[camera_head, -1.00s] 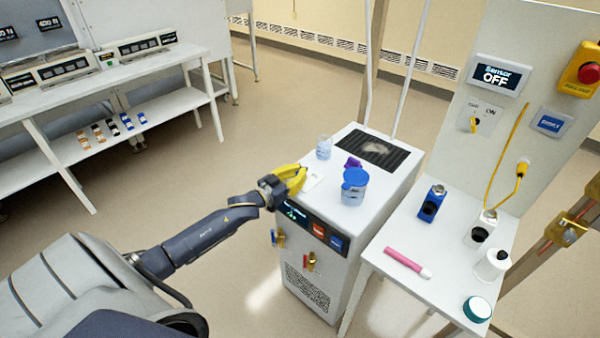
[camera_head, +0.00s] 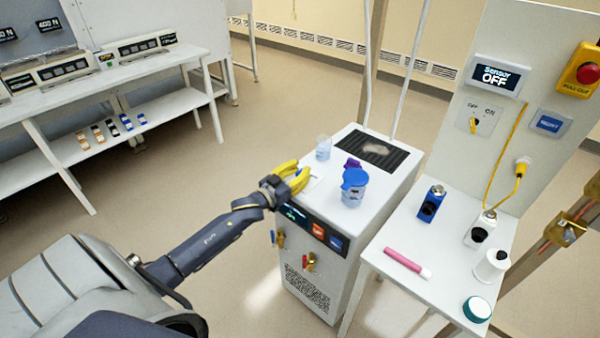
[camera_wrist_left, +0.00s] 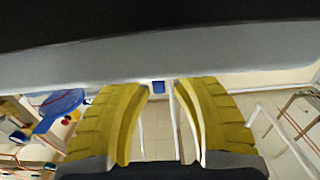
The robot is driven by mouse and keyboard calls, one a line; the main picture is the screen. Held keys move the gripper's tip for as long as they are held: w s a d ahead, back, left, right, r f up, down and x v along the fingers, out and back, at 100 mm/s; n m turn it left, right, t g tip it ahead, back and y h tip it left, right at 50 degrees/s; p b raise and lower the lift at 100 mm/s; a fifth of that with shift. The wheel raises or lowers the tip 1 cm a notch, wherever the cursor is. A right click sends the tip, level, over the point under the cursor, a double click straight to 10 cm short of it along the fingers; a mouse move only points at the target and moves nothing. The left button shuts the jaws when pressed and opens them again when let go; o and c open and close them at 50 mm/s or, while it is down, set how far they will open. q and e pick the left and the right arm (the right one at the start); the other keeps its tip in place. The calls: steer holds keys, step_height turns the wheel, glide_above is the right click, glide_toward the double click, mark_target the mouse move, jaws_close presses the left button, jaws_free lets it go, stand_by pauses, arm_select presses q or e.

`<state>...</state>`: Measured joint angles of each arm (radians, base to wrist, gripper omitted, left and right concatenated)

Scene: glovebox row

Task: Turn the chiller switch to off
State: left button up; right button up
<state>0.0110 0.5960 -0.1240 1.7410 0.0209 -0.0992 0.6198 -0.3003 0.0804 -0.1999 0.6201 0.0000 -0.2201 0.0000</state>
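The white chiller-like cabinet (camera_head: 352,240) stands in the middle of the head view, with a dark display, an orange button (camera_head: 318,230) and a blue button (camera_head: 336,243) on its front upper edge. My left gripper (camera_head: 297,177) is over the cabinet's near left top edge. Its yellow fingers are apart with nothing between them, as the left wrist view (camera_wrist_left: 160,115) also shows. A pale plate (camera_head: 315,183) on the cabinet top is partly hidden by the fingers. I cannot make out a switch on it or tell whether the fingers touch it. My right gripper is out of view.
A blue-lidded jar (camera_head: 354,190), a clear beaker (camera_head: 323,148) and a purple item (camera_head: 352,163) stand on the cabinet top. A wall panel holds a yellow rotary knob (camera_head: 474,124) below a "Sensor OFF" display (camera_head: 497,75). A side table (camera_head: 405,245) carries bottles and a pink marker.

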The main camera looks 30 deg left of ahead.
arm_select(q)
steer(key=shift+o, duration=0.6)
steer(key=shift+f, duration=0.25)
steer(key=shift+s, duration=0.15)
steer(key=shift+s+f, duration=0.1)
steer(key=shift+s, duration=0.45)
steer(key=s+a, duration=0.1)
steer(key=s, duration=0.9)
steer(key=shift+s+a, duration=0.3)
steer(key=shift+a, duration=0.05)
